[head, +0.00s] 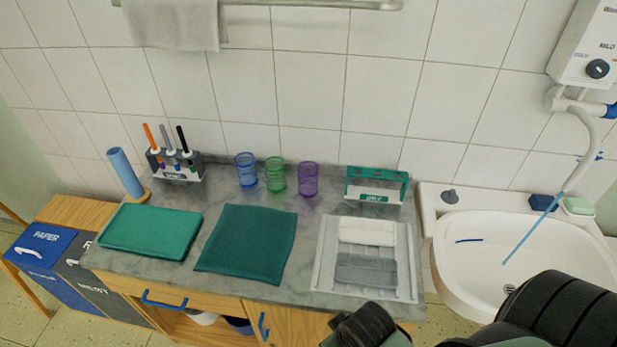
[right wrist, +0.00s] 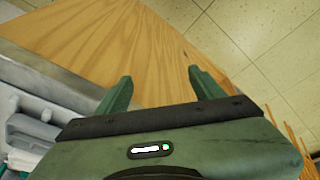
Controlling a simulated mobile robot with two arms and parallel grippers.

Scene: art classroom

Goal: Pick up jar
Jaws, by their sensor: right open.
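Three ribbed, see-through jars stand upright in a row at the back of the grey counter (head: 212,218), near the tiled wall. They are a blue jar (head: 246,169), a green jar (head: 276,175) and a purple jar (head: 308,179). Their insides look empty. My right gripper (right wrist: 158,75) is open and empty in the right wrist view, over the wooden cabinet front and floor. No jar shows in that view. In the head view only dark parts of my right arm show at the lower edge, well in front of the jars. My left gripper is not in view.
A holder with pens (head: 175,164) and a blue roll (head: 125,172) stand left of the jars; a green rack (head: 376,186) stands right. A sink (head: 470,262) is at right.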

